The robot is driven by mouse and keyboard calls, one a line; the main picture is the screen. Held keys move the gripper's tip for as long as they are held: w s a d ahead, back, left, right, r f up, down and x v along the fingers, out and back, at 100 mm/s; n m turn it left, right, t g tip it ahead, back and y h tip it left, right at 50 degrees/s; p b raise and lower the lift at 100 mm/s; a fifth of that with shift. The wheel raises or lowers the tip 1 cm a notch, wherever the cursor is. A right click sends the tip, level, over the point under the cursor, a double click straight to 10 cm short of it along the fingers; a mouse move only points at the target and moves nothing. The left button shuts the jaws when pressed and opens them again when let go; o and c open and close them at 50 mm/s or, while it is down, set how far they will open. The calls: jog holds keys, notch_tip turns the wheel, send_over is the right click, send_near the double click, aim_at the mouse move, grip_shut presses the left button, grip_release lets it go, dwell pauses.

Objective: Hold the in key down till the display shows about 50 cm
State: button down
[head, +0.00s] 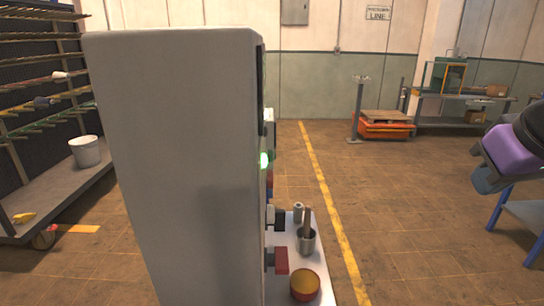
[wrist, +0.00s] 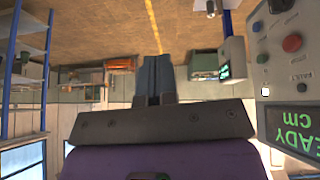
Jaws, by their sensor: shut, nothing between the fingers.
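A tall grey cabinet (head: 180,160) stands edge-on in the head view, so its front face is mostly hidden. In the wrist view a grey panel (wrist: 310,60) appears upside down at the right. Its display (wrist: 292,135) shows green text, "READY" partly cut off, over "cm". A red knob (wrist: 292,42), a blue button (wrist: 262,58) and small dark parts sit on the panel. I cannot make out which is the in key. My gripper (wrist: 156,62) is shut and empty, clear of the panel; it also shows in the head view (head: 484,180).
A rack (head: 45,190) stands at left. A blue-legged stand (head: 520,225) is at right. Open floor lies between shelf and stand.

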aim_at(270, 156)
jog(key=w+a+f+n+t+y, duration=0.1)
jog(key=w+a+n+t, duration=0.15)
jog(key=w, duration=0.55)
jog(key=w+a+f+n+t, duration=0.1)
jog(key=w+n, duration=0.2)
jog(key=w, duration=0.5)
jog(key=w+a+f+n+t+y, duration=0.1)
jog(key=w+a+n+t, duration=0.15)
jog(key=w, duration=0.55)
jog(key=w+a+f+n+t+y, duration=0.1)
jog(key=w+a+f+n+y, duration=0.6)
jog(key=a+f+n+y, duration=0.2)
jog(key=a+n+y, duration=0.1)
jog(key=a+y, duration=0.1)
jog(key=shift+w+y, duration=0.3)
jog(key=a, duration=0.8)
jog(key=shift+a, duration=0.35)
jog(key=shift+a, duration=0.2)
jog(key=shift+a, duration=0.25)
